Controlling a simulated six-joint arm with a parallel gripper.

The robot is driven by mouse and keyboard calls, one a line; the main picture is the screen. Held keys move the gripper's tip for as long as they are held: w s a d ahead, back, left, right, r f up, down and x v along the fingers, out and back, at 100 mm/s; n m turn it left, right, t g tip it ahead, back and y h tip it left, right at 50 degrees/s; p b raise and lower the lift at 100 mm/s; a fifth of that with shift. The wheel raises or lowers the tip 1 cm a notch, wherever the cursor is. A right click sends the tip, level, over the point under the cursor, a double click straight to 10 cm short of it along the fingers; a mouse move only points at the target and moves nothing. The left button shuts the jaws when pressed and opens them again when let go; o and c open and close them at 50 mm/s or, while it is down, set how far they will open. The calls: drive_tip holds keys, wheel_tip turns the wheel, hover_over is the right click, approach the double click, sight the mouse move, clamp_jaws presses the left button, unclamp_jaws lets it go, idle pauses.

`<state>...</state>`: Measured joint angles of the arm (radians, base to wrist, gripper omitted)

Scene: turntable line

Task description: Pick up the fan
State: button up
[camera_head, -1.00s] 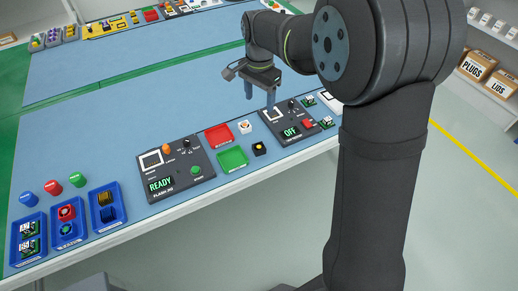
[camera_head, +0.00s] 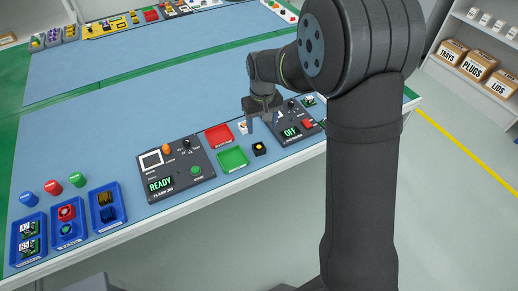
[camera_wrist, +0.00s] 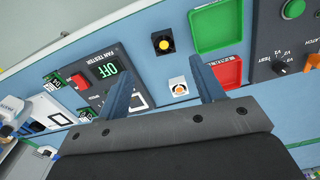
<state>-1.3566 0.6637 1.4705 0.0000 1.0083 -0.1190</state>
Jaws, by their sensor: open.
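Two small square parts could be the fan; I cannot tell which. One is black with a yellow round centre (camera_head: 259,148), near the table's front edge; it also shows in the wrist view (camera_wrist: 163,43). The other is white with an orange centre (camera_wrist: 179,87); in the head view it (camera_head: 242,127) is partly hidden behind my gripper's finger. My gripper (camera_head: 259,120) is open and empty, pointing down above the table between the white part and the fan tester (camera_head: 305,126). In the wrist view the white part lies between the finger lines of my gripper (camera_wrist: 160,70), nearer the right finger.
A green tray (camera_head: 233,159) and a red tray (camera_head: 217,136) lie left of the parts, both empty. The flash jig panel (camera_head: 178,184) reads READY; the tester reads OFF. Blue bins (camera_head: 43,256) with parts stand at the left. The table's middle is clear.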

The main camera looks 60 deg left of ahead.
hover_over(260, 148)
drive_tip(key=f, duration=0.5)
drive_tip(key=d+f, duration=0.1)
drive_tip(key=f, duration=0.1)
drive_tip(key=shift+f, duration=0.2)
drive_tip(key=f, duration=0.3)
drive_tip(key=a+f, duration=0.1)
drive_tip(key=f, duration=0.1)
drive_tip(key=c, duration=1.1)
